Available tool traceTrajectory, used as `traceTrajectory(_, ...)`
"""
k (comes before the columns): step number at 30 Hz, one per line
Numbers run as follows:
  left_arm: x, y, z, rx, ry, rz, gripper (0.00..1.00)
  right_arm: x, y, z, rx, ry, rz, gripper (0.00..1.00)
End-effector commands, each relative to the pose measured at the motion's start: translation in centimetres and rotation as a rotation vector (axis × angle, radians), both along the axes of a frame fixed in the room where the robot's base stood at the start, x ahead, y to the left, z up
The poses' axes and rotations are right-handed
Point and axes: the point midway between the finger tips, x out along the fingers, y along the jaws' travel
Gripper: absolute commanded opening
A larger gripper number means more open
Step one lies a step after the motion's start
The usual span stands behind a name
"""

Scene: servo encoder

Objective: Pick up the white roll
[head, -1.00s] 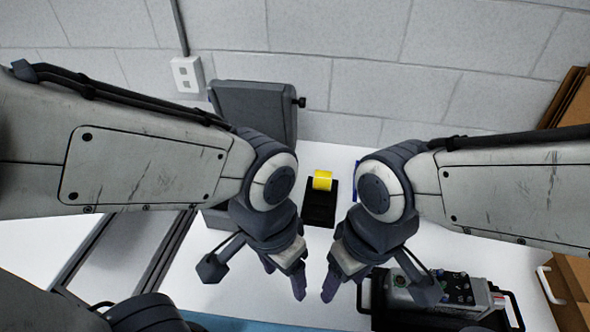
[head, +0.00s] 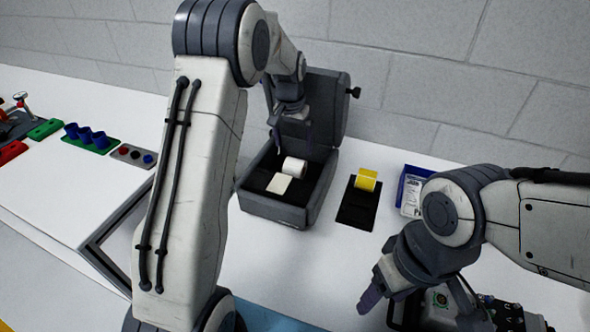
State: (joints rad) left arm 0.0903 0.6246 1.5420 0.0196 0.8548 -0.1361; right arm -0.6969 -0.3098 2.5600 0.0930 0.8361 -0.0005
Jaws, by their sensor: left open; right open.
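The white roll (head: 294,167) lies on its side inside an open dark grey box-like device (head: 273,213) in the middle of the head view. A small white square (head: 278,184) lies in front of it on the black inside. My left gripper (head: 291,136) is above the device, pointing down, just above and behind the roll. It is open and seems apart from the roll. My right gripper (head: 366,298) is at the lower right, pointing down, open and empty, away from the roll.
The device's raised lid (head: 324,105) stands behind my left gripper. A yellow roll (head: 367,180) sits on a black holder (head: 356,208) to the right, with a blue-and-white box (head: 411,190) beyond. Blue cups (head: 86,135) and a button panel (head: 133,156) are at left.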

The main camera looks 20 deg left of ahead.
Motion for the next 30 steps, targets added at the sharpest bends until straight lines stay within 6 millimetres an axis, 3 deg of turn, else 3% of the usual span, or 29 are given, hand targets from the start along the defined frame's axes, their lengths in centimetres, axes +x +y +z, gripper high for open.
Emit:
traceTrajectory(4,0.1,0.0,-2.4,-0.001,0.006,0.0,1.0,0.0,0.0,0.7,0.0,0.0,0.0,0.64)
traceTrajectory(13,0.2,-0.1,-4.9,-0.001,0.005,0.0,1.0,0.0,0.0,1.6,0.0,0.0,0.0,0.64)
traceTrajectory(21,0.4,-0.2,-8.7,0.0,0.002,0.0,1.0,0.0,0.0,2.9,0.0,0.0,-0.001,0.64)
traceTrajectory(29,0.5,-0.2,-9.2,0.0,0.0,-0.001,1.0,0.0,0.0,2.8,0.0,0.0,-0.001,0.64)
traceTrajectory(30,0.5,-0.2,-9.2,0.0,0.0,-0.001,0.96,0.0,0.0,2.8,0.0,0.0,-0.001,0.64)
